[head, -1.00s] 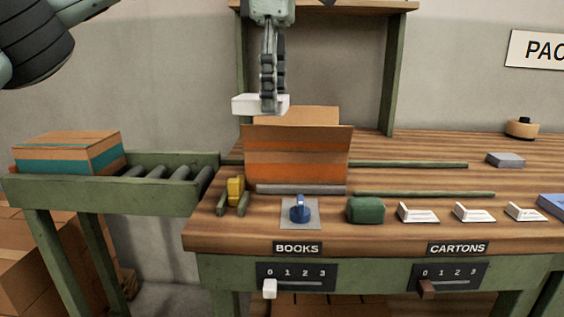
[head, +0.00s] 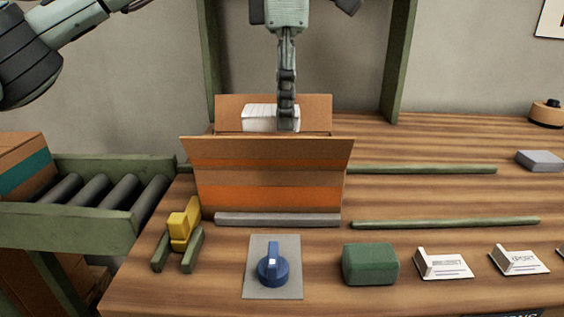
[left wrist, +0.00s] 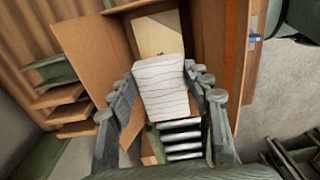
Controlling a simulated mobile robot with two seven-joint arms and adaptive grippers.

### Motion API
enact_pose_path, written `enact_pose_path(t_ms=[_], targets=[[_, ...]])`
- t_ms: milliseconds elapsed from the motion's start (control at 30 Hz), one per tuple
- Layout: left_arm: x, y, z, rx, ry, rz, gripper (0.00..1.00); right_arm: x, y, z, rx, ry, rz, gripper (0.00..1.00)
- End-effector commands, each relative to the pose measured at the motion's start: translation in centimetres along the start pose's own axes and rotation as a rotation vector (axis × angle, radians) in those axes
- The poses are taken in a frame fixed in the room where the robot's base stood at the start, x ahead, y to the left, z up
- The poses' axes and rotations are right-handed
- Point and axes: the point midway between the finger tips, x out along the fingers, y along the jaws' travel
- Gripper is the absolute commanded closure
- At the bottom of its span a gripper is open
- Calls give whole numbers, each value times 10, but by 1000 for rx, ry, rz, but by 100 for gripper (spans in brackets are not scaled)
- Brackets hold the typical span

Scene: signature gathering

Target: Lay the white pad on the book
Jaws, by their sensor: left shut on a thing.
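The white pad (head: 257,117) is in my left gripper (head: 286,122), over the open carton (head: 270,178) in the head view. In the left wrist view the white pad (left wrist: 163,90) has wavy lines and sits between the two fingers of the left gripper (left wrist: 164,78). A flat cream and tan thing (left wrist: 155,32), probably the book, lies inside the carton beyond the pad. In the head view the carton's front wall hides the inside and the pad's lower edge. I cannot tell whether the pad touches anything below. My right gripper is not in view.
The carton stands on the wooden bench (head: 440,190) behind a grey bar (head: 278,219). A blue knob (head: 273,266), a yellow piece (head: 184,225), a green block (head: 370,264) and white cards (head: 443,264) lie in front. A roller conveyor (head: 90,195) is at the left.

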Motion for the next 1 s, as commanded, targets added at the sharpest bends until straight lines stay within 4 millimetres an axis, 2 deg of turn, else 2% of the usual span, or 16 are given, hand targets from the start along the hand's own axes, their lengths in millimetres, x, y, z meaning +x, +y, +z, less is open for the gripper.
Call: enact_pose_path(t_ms=[233, 467, 667, 1000], targets=[[46, -2, 0, 2, 1, -3, 71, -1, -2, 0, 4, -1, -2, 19], [66, -2, 1, 1, -1, -3, 71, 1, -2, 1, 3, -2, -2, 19], [93, -2, 1, 0, 0, -4, 71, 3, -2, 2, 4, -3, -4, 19], [99, -1, 1, 1, -1, -1, 71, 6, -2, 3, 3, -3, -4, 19]])
